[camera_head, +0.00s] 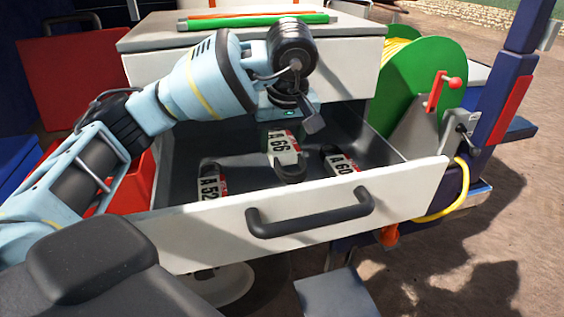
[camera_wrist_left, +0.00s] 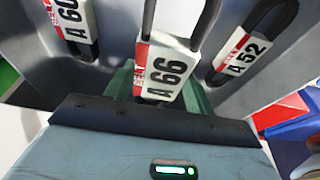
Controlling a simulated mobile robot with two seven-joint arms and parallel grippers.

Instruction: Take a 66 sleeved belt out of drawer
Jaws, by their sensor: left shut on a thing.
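The open drawer (camera_head: 400,195) holds three black looped belts with white and red sleeves. The A 66 belt (camera_head: 283,148) is in the middle, its black loop towards the drawer front; it also shows in the left wrist view (camera_wrist_left: 167,72). My left gripper (camera_head: 292,122) reaches down into the drawer from above. In the left wrist view its jaws (camera_wrist_left: 160,88) are shut on the A 66 sleeve, partly hiding its end. The A 52 belt (camera_head: 209,185) lies to the left and the A 60 belt (camera_head: 341,163) to the right. My right gripper is not in view.
The drawer's front panel has a dark handle (camera_head: 310,215). The cabinet top (camera_head: 150,37) carries green and orange rods (camera_head: 260,19). A green reel (camera_head: 437,68) with a red crank stands right of the drawer. A red bin (camera_head: 133,187) is at the left.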

